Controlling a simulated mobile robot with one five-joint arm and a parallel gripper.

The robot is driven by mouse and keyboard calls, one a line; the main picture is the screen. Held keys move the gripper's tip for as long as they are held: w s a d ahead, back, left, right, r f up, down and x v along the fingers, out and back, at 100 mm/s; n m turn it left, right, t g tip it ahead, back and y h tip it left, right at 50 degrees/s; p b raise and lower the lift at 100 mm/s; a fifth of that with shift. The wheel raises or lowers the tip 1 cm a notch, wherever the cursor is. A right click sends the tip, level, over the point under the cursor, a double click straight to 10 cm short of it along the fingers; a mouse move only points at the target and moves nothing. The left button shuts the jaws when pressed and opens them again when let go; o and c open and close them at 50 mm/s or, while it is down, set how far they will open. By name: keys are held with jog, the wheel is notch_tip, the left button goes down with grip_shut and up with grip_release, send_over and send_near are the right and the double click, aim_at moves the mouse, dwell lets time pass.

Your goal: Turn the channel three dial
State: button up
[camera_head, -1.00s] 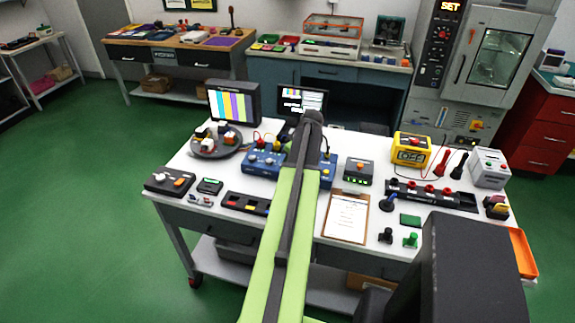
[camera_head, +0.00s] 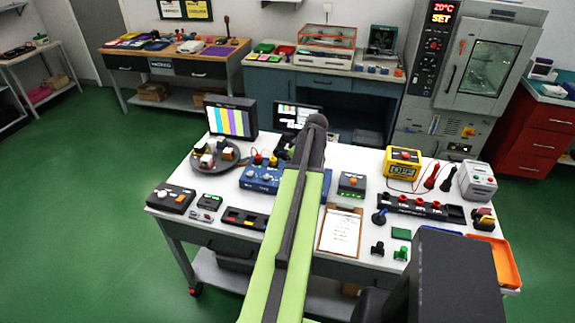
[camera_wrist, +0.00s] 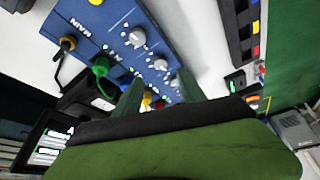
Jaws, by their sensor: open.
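The blue panel box (camera_head: 262,179) stands on the white bench, its right part hidden behind my arm in the head view. In the wrist view the blue panel (camera_wrist: 88,16) runs diagonally, with a row of grey dials: one dial (camera_wrist: 137,37) near the top, another (camera_wrist: 160,64) below it, and more partly hidden lower down. I cannot read which is channel three. A green plug (camera_wrist: 102,66) and a dark plug with an orange tip (camera_wrist: 68,43) stick out of it. My gripper (camera_wrist: 158,90) is open, its dark green fingers over the panel's lower end. Contact cannot be told.
A clipboard (camera_head: 340,231) and a grey box with an orange knob (camera_head: 351,184) lie right of my arm. A round turntable with blocks (camera_head: 216,156) and a black dial box (camera_head: 171,198) are at left. Two screens stand behind; the striped one (camera_head: 230,117) is nearest the turntable.

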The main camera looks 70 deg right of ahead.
jog(key=p+v, duration=0.6)
jog(key=v, duration=0.3)
jog(key=shift+p, duration=0.35)
